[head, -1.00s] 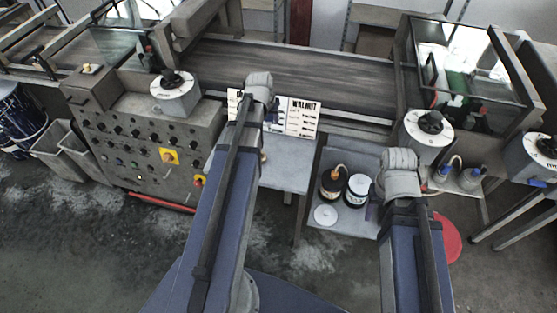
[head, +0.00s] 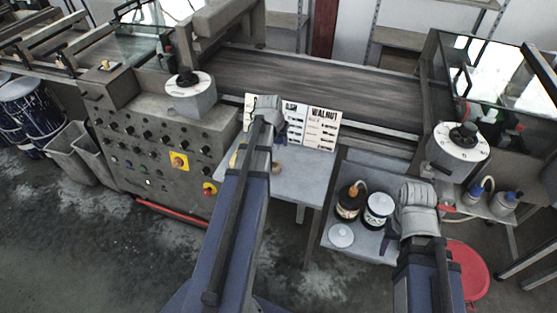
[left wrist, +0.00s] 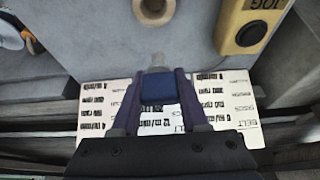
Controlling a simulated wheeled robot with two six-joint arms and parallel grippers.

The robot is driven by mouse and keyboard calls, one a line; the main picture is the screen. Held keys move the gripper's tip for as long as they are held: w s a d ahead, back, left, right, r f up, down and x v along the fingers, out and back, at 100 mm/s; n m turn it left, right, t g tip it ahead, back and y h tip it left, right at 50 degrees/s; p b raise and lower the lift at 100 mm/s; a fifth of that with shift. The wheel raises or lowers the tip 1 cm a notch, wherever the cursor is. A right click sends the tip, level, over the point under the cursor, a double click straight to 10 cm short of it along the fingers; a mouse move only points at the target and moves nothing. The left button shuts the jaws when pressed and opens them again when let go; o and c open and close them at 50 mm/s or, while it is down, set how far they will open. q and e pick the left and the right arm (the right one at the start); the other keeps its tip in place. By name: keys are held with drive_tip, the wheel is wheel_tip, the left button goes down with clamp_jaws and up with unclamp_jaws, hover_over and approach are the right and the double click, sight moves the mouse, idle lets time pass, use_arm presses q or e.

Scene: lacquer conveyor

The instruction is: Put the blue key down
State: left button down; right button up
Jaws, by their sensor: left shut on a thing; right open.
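The blue key (left wrist: 158,88) shows in the left wrist view between the two dark fingers of my left gripper (left wrist: 159,76). The gripper is shut on it, and a pale translucent tip sticks out beyond the fingers. Below it are white printed cards (left wrist: 100,105) and the grey side table (left wrist: 100,30). I cannot tell whether the key touches anything beneath. In the head view the left wrist covers the key, over the small table (head: 305,185) in front of the cards (head: 322,128). My right gripper (head: 388,238) is mostly hidden by its wrist, beside the jars; it is open.
A tan ring (left wrist: 154,8) and a yellow JOG box (left wrist: 250,28) lie on the table. The conveyor (head: 330,82) runs behind.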

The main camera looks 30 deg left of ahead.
sight(280, 157)
use_arm(q)
drive_tip(key=shift+f+b, duration=2.55)
drive_tip(key=shift+f, duration=0.6)
drive_tip(key=shift+f, duration=0.1)
drive_tip(key=shift+f, duration=0.15)
drive_tip(key=shift+c, duration=2.1)
unclamp_jaws()
drive_tip(key=p+v, duration=1.1)
drive_tip(key=v, duration=0.1)
drive_tip(key=shift+r, duration=0.3)
